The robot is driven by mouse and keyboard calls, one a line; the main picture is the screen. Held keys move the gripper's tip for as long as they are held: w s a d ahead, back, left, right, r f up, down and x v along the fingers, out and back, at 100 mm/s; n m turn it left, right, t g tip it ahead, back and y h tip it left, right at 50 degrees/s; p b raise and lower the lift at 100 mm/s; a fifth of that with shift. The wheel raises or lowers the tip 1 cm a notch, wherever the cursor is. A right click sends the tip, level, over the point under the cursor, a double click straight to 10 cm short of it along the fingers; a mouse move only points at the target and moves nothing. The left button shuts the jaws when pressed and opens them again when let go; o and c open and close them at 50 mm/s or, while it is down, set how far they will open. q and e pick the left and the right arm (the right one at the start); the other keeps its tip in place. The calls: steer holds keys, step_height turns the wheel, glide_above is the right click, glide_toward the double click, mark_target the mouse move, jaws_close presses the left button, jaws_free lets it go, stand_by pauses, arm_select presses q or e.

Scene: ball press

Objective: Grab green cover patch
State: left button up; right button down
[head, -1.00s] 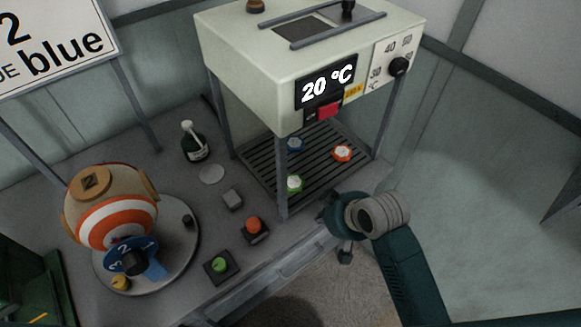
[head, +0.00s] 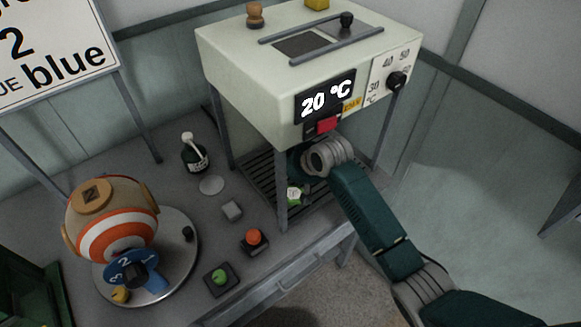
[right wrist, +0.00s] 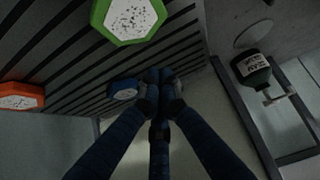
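The green cover patch (head: 294,194), a green-rimmed piece with a white speckled face, lies on the slatted rack under the press, near its front left post. It also shows large at the top of the right wrist view (right wrist: 130,18), cut by the frame edge. My right arm reaches under the press from the right, and its hand is just behind and right of the patch, largely hidden. In the right wrist view my right gripper (right wrist: 160,88) has its dark fingers drawn together at the tips, with nothing seen between them, apart from the green patch. My left gripper is out of view.
A blue patch (right wrist: 124,89) lies beside my fingertips and an orange patch (right wrist: 22,96) at the left. The press housing (head: 250,75) is overhead, with posts at its corners. A bottle (head: 194,155), a green button (head: 219,277) and a red button (head: 254,240) stand left of it.

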mark_target(294, 192)
steer(key=shift+x, duration=1.25)
steer(key=s+d+p, duration=0.2)
steer(key=s, duration=0.1)
steer(key=shift+r, duration=0.2)
steer(key=shift+s+d, duration=0.3)
steer(key=shift+f, duration=0.1)
